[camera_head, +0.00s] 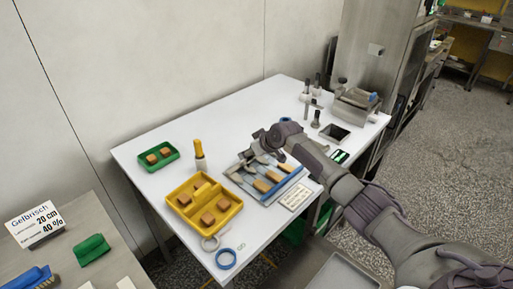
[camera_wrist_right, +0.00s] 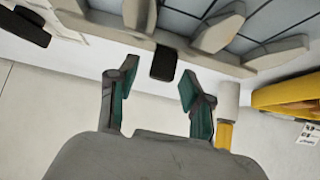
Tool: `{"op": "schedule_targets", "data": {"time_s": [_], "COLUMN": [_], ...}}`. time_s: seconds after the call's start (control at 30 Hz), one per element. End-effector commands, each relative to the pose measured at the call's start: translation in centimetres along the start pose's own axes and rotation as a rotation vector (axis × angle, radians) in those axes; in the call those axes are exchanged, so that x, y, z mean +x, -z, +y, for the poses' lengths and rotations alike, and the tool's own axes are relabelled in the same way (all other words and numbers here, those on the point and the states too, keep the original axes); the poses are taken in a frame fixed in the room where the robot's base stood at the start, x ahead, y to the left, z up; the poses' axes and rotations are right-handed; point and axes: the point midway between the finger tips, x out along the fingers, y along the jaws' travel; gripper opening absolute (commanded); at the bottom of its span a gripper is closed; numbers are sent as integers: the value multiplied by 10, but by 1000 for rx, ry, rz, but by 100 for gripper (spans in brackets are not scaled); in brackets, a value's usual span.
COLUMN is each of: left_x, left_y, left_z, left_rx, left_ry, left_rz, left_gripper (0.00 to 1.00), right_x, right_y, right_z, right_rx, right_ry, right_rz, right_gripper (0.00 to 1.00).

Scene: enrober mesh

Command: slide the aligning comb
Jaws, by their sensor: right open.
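The aligning comb (camera_wrist_right: 205,58) shows at the top of the right wrist view as a beige bar with rounded teeth over a wire mesh. A black block (camera_wrist_right: 163,63), apparently its handle, stands out from its near side. My right gripper (camera_wrist_right: 158,88) is open and empty. The black block shows just beyond its fingertips, between them in the picture; I see no grip on it. In the head view the right gripper (camera_head: 258,143) is over the far left side of the mesh unit (camera_head: 286,190), which carries several tan bars, and partly hides the comb. My left gripper is out of view.
A yellow tray (camera_head: 185,183) with brown cubes and a yellow-handled tool (camera_head: 198,150) stand left of the mesh unit. A green tray (camera_head: 145,164) is farther left. A blue ring (camera_head: 226,266) lies near the front corner. A metal container (camera_head: 352,112) stands at the far right.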

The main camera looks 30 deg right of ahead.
Motion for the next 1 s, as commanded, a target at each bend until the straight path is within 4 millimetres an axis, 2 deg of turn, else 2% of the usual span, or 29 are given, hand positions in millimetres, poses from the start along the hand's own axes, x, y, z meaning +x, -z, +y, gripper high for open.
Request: {"op": "schedule_targets", "data": {"time_s": [0.5,0.7,1.0], "left_x": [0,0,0], "left_y": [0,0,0], "left_z": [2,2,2], "left_rx": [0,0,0], "left_ry": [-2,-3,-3], "left_rz": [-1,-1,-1], "left_gripper": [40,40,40], "right_x": [-96,-111,-113], "right_y": [0,0,0], "right_z": [1,0,0], "right_rx": [-3,-1,-1], "right_ry": [-3,-1,0], "right_rz": [0,0,0], "right_gripper": [50,50,50]}}
